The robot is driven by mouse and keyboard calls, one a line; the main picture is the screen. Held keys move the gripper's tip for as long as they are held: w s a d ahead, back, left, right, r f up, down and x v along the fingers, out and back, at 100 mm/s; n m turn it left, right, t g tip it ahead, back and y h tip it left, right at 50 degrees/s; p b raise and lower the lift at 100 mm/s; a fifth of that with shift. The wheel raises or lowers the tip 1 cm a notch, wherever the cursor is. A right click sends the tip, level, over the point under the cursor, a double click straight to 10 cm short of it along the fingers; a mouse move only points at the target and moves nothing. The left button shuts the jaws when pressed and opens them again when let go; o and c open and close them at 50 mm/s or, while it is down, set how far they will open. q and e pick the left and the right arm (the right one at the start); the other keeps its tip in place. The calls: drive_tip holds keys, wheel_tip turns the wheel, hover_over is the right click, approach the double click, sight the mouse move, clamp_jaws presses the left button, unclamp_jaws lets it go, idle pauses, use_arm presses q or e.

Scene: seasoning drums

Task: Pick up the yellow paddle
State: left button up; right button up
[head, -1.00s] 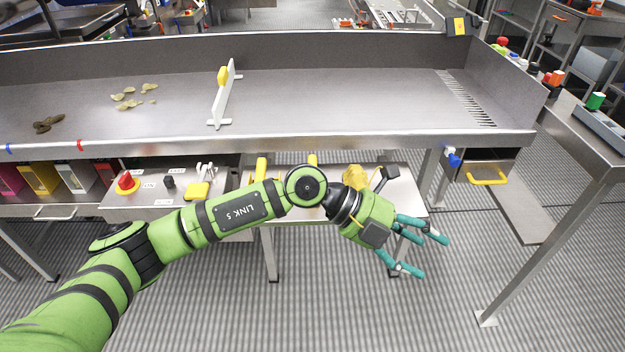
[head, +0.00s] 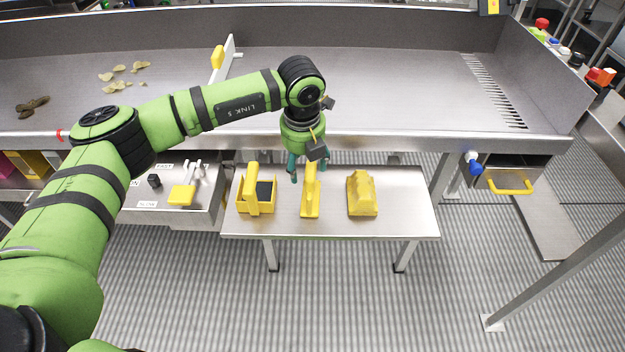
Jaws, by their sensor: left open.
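My left gripper (head: 306,172) points down over the small steel table, its teal fingers apart. Between and just below the fingers stands a narrow yellow tool (head: 311,202) with an upright handle, which looks like the yellow paddle. The fingers hide part of its top, and I cannot tell whether they touch it. No grip on it shows. My right gripper is out of view.
On the small table (head: 400,222), a yellow caddy-like piece (head: 258,205) stands left of the tool and a yellow block-shaped piece (head: 362,195) right. The long steel trough (head: 400,95) runs behind. A control panel (head: 150,190) holds a yellow-ended lever (head: 181,194).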

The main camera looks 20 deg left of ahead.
sight(307, 170)
use_arm(q)
drive_tip(key=f, duration=0.1)
drive_tip(key=f+p, duration=0.1)
drive_tip(key=f, duration=0.1)
drive_tip(key=shift+d+f, duration=0.3)
drive_tip(key=shift+f, duration=0.05)
drive_tip(key=shift+w+f+p, duration=0.2)
drive_tip(key=shift+f+p, duration=0.1)
drive_tip(key=shift+f, duration=0.4)
drive_tip(key=c, duration=1.1)
clamp_jaws()
drive_tip(key=shift+r, duration=0.1)
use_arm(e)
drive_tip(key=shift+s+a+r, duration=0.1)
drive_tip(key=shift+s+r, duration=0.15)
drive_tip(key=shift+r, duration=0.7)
